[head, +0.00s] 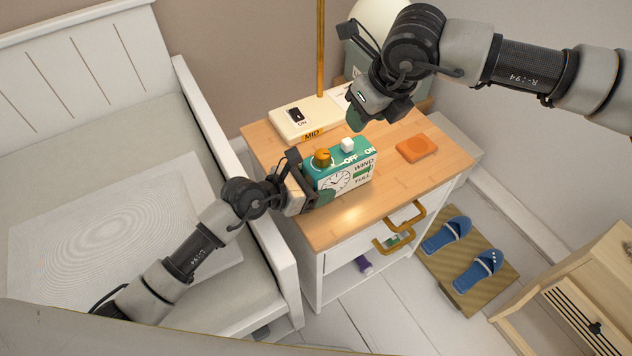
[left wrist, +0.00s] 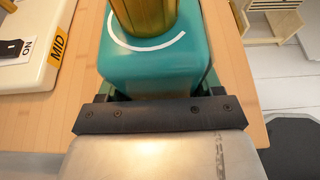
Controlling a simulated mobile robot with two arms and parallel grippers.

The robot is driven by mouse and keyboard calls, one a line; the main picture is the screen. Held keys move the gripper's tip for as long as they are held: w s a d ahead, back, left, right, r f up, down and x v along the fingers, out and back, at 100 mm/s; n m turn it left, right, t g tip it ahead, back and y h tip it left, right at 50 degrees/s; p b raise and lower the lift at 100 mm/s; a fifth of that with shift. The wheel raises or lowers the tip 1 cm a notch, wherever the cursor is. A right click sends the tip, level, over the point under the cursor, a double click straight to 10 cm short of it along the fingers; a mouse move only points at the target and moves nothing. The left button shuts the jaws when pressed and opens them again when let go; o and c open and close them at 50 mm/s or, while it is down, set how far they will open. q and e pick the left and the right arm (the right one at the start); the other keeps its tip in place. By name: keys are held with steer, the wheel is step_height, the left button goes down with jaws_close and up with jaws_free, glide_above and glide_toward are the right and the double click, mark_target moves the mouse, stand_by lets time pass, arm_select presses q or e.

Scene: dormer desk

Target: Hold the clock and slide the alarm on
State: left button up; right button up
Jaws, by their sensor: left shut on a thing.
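The teal clock (head: 323,174) stands on the wooden top of the nightstand, its white dial facing front. On its top are a gold knob (head: 322,158) and a white slider block (head: 347,145), which sits nearer the OFF marking than the ON marking at right. My left gripper (head: 309,186) is shut on the clock's left end. The left wrist view shows the clock's teal body (left wrist: 155,65) between the fingers and the gold knob beyond. My right gripper (head: 362,112) hangs above and behind the clock, apart from it; its finger gap is not clear.
A cream lamp base (head: 296,117) with a switch and MID label stands behind the clock. Its brass pole (head: 320,50) rises near my right gripper. An orange square item (head: 416,148) lies to the right. The nightstand's front top (head: 340,218) is clear. A bed stands at left.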

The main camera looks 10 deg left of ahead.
steer(key=c, duration=0.3)
steer(key=shift+s+a+f+n, duration=0.1)
steer(key=shift+s+a+n, duration=0.15)
steer(key=shift+n, duration=0.75)
steer(key=c, duration=0.5)
steer(key=n, duration=0.2)
steer(key=s+a+n+h, duration=0.1)
steer(key=n, duration=0.4)
steer(key=shift+s+a+f+t+h, duration=0.15)
steer(key=shift+a+f+t+h, duration=0.1)
steer(key=shift+f+t+h, duration=0.05)
steer(key=n+t+h, duration=0.3)
steer(key=n+t, duration=0.1)
steer(key=n, duration=2)
glide_toward(340, 149)
steer(key=shift+n, duration=0.4)
steer(key=x, duration=0.5)
steer(key=shift+f, duration=0.2)
